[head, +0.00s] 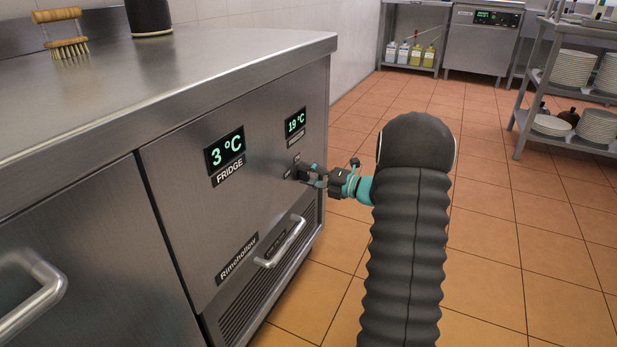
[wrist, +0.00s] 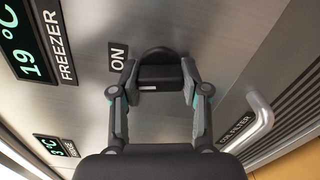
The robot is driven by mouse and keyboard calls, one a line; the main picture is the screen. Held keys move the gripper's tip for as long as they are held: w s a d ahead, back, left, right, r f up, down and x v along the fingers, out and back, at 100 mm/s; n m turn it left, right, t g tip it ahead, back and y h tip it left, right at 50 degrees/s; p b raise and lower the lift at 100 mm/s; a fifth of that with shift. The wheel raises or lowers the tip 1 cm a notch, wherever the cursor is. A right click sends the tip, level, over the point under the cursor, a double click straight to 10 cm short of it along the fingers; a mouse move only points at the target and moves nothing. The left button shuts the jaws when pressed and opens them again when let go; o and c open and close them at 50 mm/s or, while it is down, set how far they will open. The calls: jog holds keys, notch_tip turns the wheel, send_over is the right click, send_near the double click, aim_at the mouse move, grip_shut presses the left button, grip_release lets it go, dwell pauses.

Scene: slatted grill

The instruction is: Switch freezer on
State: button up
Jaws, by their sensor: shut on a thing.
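The freezer display (head: 295,123) on the steel cabinet front reads 19 °C; it shows with its FREEZER label in the wrist view (wrist: 30,50). Below it is a black rotary knob (wrist: 158,73) with a short white mark on its face. An ON plate (wrist: 118,57) sits beside the knob in the wrist view. My gripper (head: 312,176) is at the cabinet front; in the wrist view my gripper (wrist: 160,88) is shut on the knob, one finger on each side. The fingers largely cover the knob in the head view.
The fridge display (head: 226,150) reads 3 °C. The steel counter (head: 190,75) overhangs above. Open tiled floor (head: 490,220) lies to the right.

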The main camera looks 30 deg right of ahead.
jog(key=shift+w+a+r+m, duration=0.1)
jog(key=shift+w+a+m, duration=0.05)
jog(key=shift+m, duration=1.35)
jog(key=o, duration=1)
jog(key=shift+c, duration=0.2)
jog(key=shift+o, duration=0.9)
jog(key=shift+a, duration=0.15)
jog(key=shift+d, duration=0.3)
jog(key=shift+s+d, duration=0.2)
jog(key=shift+s, duration=0.1)
jog(key=v, duration=1.1)
